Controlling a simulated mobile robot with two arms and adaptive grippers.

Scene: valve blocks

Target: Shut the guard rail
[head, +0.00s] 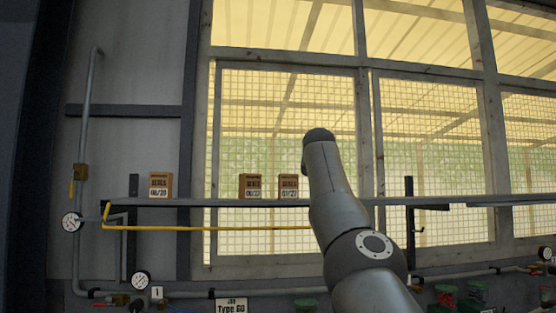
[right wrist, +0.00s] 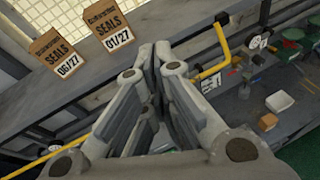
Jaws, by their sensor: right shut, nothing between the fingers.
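The guard rail (head: 210,228) is a thin yellow bar in the head view. It runs nearly level below the shelf from a bent left end, and its right part passes behind my right arm. In the right wrist view the rail (right wrist: 207,73) shows on both sides of my right gripper (right wrist: 158,95), with an upturned right end. That gripper is shut and empty, in front of the rail; I cannot tell whether they touch. In the head view my arm hides the gripper. My left gripper is not in view.
A grey shelf (head: 220,202) carries several cardboard seals boxes (head: 252,186). A dark post (head: 409,220) with a small hook stands right of my arm. Gauges (head: 141,281), pipes and a bench with small parts lie below. Mesh windows are behind.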

